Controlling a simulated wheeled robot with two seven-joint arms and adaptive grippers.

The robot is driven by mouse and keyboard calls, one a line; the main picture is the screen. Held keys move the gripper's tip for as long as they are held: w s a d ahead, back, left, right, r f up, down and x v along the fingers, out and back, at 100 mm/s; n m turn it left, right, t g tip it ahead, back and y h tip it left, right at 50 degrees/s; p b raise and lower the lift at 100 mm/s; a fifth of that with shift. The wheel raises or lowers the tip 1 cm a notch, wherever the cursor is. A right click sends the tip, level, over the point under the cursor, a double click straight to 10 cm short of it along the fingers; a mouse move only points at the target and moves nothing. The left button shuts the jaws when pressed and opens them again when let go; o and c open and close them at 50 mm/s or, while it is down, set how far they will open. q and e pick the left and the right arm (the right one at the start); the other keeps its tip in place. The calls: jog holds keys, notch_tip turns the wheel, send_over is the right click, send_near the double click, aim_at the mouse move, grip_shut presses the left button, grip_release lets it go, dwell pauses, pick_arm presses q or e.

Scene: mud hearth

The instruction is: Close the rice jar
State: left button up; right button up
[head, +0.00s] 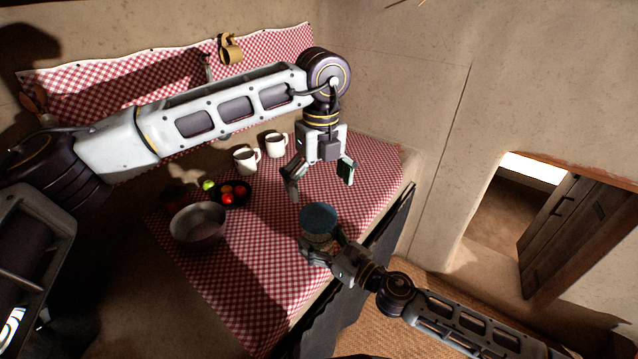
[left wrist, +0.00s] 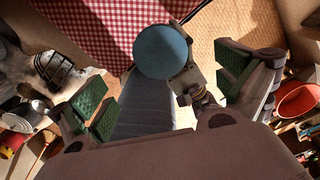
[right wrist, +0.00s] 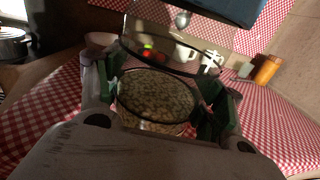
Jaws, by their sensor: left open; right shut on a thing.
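The rice jar (head: 318,238) stands upright at the counter's front edge, with a round blue lid (head: 319,216) at its top. In the right wrist view, the clear glass jar (right wrist: 155,98) holds pale grains, and the lid (right wrist: 228,8) is partly cut off at the top. My left gripper (head: 320,181) is open and empty above the lid, fingers pointing down. The lid (left wrist: 161,52) shows beyond its fingers in the left wrist view.
A metal bowl (head: 198,228), a dark plate of fruit (head: 232,199) and two white mugs (head: 246,161) stand left and behind on the checked cloth (head: 262,262). An orange container (right wrist: 268,69) stands at the right in the right wrist view. The cloth's front left is clear.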

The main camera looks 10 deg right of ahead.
aim_at(318, 214)
pick_arm(q)
jog(key=shift+n, duration=0.3)
jog(key=shift+f, duration=0.2)
jog(key=shift+a+f, duration=0.1)
jog(key=shift+f, duration=3.7)
jog(key=shift+c, duration=0.4)
jog(key=c, duration=1)
